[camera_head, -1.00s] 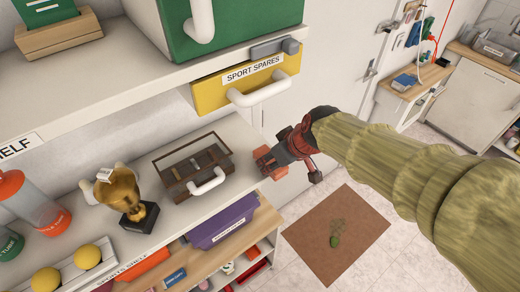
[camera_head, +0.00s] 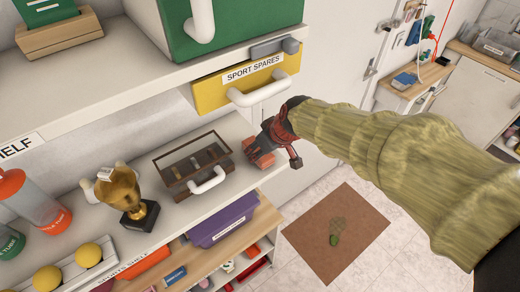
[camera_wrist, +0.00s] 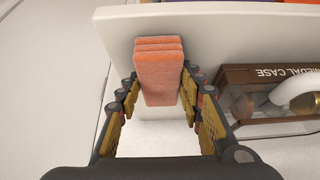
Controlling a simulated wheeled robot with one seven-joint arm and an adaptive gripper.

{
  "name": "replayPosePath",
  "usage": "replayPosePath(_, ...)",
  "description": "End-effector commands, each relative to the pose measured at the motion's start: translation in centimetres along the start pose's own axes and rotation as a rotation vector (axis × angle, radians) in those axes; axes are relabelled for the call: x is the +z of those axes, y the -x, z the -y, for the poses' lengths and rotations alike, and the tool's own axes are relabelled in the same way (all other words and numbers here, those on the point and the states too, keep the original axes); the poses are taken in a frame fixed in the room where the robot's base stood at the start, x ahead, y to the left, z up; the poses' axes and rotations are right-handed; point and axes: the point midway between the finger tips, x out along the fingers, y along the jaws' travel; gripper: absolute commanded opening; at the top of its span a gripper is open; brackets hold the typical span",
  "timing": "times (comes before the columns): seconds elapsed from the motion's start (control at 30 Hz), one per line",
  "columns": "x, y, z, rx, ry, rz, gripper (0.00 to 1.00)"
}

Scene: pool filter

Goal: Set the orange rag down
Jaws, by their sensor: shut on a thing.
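The orange rag (camera_wrist: 160,78) is a folded, layered block between the fingertips of my gripper (camera_wrist: 160,88) in the wrist view. My gripper is shut on it. In the head view my gripper (camera_head: 266,147) is at the right end of the white shelf (camera_head: 168,214), and the rag (camera_head: 263,159) shows just below its fingers. The rag is at the shelf's end, right of the medal case. I cannot tell whether it touches the shelf surface.
The medal case (camera_head: 178,178), with a glass lid and white handle, stands close left of my gripper; it also shows in the wrist view (camera_wrist: 250,126). A gold trophy (camera_head: 121,190) stands further left. The yellow sport spares drawer (camera_head: 215,92) is above. A brown mat (camera_head: 310,245) lies on the floor.

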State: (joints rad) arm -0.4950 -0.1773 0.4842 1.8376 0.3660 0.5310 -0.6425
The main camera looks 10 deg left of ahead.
Motion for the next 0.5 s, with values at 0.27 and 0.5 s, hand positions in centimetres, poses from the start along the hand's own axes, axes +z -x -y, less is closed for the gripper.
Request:
replayPosePath(0.27,0.15,-0.21,0.01,0.000,0.000,0.001,0.48)
replayPosePath(0.5,0.14,-0.19,0.01,0.000,0.000,0.001,0.55)
